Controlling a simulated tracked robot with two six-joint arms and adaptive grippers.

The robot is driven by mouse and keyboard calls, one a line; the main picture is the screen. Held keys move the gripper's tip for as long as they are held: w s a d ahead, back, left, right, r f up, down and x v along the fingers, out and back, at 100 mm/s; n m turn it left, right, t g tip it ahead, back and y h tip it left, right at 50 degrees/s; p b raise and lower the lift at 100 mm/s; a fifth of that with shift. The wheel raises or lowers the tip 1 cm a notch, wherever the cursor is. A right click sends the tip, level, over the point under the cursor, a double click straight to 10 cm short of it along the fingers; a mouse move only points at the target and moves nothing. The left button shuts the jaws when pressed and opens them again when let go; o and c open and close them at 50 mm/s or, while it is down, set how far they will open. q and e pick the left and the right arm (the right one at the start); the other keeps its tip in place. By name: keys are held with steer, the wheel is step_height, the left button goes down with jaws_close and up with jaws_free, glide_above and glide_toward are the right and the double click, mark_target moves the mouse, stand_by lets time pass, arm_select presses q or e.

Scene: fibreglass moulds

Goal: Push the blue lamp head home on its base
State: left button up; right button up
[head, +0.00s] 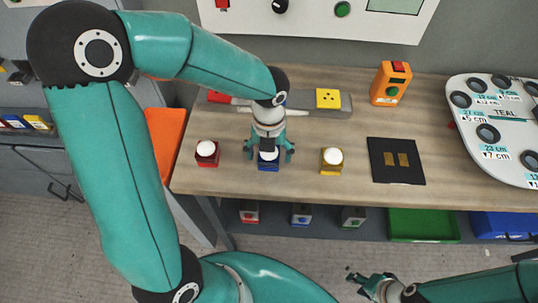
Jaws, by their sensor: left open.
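The blue lamp (268,163) stands near the front of the wooden table, between a red lamp (207,153) and a yellow lamp (332,160), both with white domes. My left gripper (269,152) points down directly over the blue lamp, its fingers spread open on either side. The gripper hides most of the lamp's top, so I cannot tell how its head sits on its base, or whether the gripper touches it. My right gripper (359,281) is low at the front, off the table and away from the lamps; its jaw opening is unclear.
Behind the lamps lies a grey rail (300,105) with a red block and a yellow block (328,98). An orange device (391,84) stands at the back. A black pad (396,160) and a white panel with holes (500,120) lie to the right. Table between pad and yellow lamp is clear.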

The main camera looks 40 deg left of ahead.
arm_select(q)
steer(key=c, duration=1.2)
steer(key=shift+o, duration=0.2)
steer(key=shift+r, duration=0.1)
step_height(320, 180, up, 20)
